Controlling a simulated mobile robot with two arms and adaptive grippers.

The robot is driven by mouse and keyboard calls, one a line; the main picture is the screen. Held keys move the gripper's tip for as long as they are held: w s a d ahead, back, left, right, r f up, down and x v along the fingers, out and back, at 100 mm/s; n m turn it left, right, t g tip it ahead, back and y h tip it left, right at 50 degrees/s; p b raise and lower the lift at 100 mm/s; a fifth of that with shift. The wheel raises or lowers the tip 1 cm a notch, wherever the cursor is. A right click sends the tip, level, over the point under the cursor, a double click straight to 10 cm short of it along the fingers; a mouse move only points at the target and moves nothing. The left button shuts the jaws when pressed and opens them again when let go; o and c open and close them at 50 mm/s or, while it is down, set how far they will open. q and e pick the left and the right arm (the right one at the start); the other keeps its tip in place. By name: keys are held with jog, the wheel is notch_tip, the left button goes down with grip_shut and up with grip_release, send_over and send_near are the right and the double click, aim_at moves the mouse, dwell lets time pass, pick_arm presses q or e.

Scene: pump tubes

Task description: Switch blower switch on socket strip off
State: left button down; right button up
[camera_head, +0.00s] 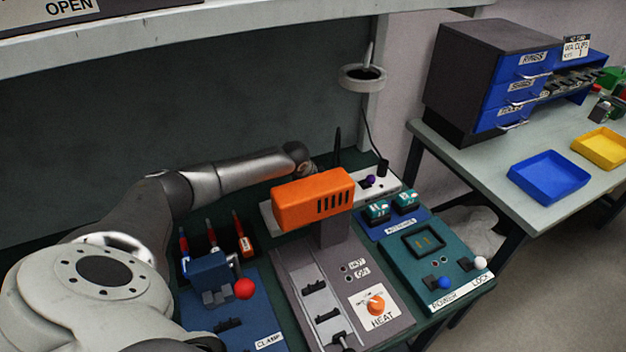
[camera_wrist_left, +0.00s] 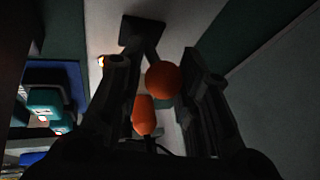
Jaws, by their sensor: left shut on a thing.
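The white socket strip (camera_head: 394,187) lies at the back of the bench, partly hidden behind the orange blower (camera_head: 300,205). It also runs up the middle of the left wrist view (camera_wrist_left: 105,22). There, the blower switch, a lever with an orange ball knob (camera_wrist_left: 163,80) on a dark base, stands between the fingers of my left gripper (camera_wrist_left: 163,98). The gripper is shut on it. An orange plug-like piece (camera_wrist_left: 144,114) sits just below the ball. In the head view my left arm reaches behind the blower and the fingers are hidden. My right gripper is not in view.
A purple-knobbed switch (camera_head: 370,180) and black plug (camera_head: 382,168) are on the strip's right part. A red-ball clamp (camera_head: 244,288), heat panel (camera_head: 376,305) and teal power box (camera_head: 440,262) fill the front. A side table (camera_head: 480,175) holds trays and drawers.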

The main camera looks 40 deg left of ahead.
pick_arm(q)
jog(key=shift+w+a+r, duration=0.1)
jog(key=shift+a+r, duration=0.15)
jog(key=shift+a, duration=0.2)
jog(key=c, duration=1.4)
grip_release()
jog(key=shift+o, duration=1.1)
jog(key=shift+a+f, duration=0.1)
jog(key=shift+o, duration=0.2)
jog(key=shift+w+f, duration=0.1)
jog(key=shift+f, duration=0.15)
jog(key=shift+s+d+r, duration=0.2)
jog(key=shift+d+r, duration=0.05)
jog(key=shift+r, duration=0.05)
jog(key=v, duration=0.6)
jog(key=shift+s+r, duration=0.25)
jog(key=shift+r, duration=0.05)
jog(key=shift+r, duration=0.15)
